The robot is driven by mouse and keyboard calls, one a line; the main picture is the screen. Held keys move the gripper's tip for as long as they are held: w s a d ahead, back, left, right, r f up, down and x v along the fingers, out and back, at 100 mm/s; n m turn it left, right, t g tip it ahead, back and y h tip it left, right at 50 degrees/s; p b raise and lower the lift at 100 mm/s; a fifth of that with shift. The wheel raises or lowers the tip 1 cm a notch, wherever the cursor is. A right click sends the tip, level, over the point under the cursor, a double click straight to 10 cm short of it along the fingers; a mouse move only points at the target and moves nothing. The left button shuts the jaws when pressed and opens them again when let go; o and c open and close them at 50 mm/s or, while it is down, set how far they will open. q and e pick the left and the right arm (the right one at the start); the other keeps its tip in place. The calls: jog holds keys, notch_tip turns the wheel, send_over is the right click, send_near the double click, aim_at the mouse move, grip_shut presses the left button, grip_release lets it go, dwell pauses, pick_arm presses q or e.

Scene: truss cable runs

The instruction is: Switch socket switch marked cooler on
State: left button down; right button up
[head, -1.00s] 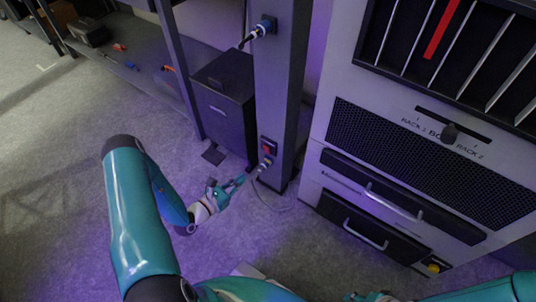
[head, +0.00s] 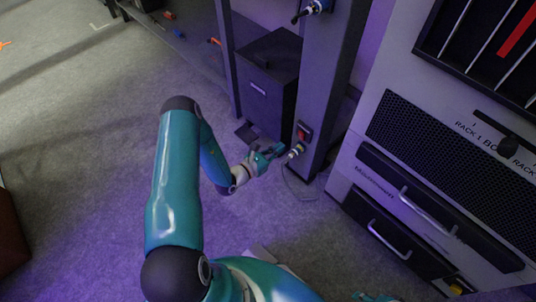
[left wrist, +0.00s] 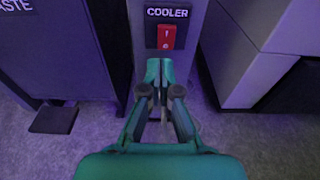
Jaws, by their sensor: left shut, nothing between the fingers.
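The red socket switch (left wrist: 167,37) sits under a label reading COOLER in the left wrist view. It is on the grey post (head: 328,75), low down, and shows small in the head view (head: 302,134). My left gripper (left wrist: 160,64) is shut and empty, with its fingertips just below the switch in the wrist picture. In the head view my left gripper (head: 279,149) is close to the post, beside the plug (head: 295,151) below the switch. I cannot tell if it touches anything. The switch's exact tilt is unclear. A bit of my right arm shows at the bottom edge; its gripper is not clear.
A dark waste bin (head: 268,80) with a pedal stands left of the post. A large rack cabinet (head: 400,165) with drawer handles stands on the right. A cable (head: 290,190) hangs from the plug to the floor. Another plug (head: 312,8) is higher on the post.

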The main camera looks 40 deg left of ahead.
aim_at(299, 133)
pick_arm(q)
jog(key=w, duration=0.2)
jog(key=w+b, duration=0.1)
jog(key=w, duration=0.3)
jog(key=shift+w+d+f+b, duration=0.1)
jog(key=shift+d+b, duration=0.2)
jog(key=shift+b, duration=0.1)
jog(key=shift+w+r, duration=0.25)
jog(key=shift+w, duration=0.45)
pick_arm(e)
notch_tip(299, 133, down, 3)
jog(key=shift+r, duration=0.15)
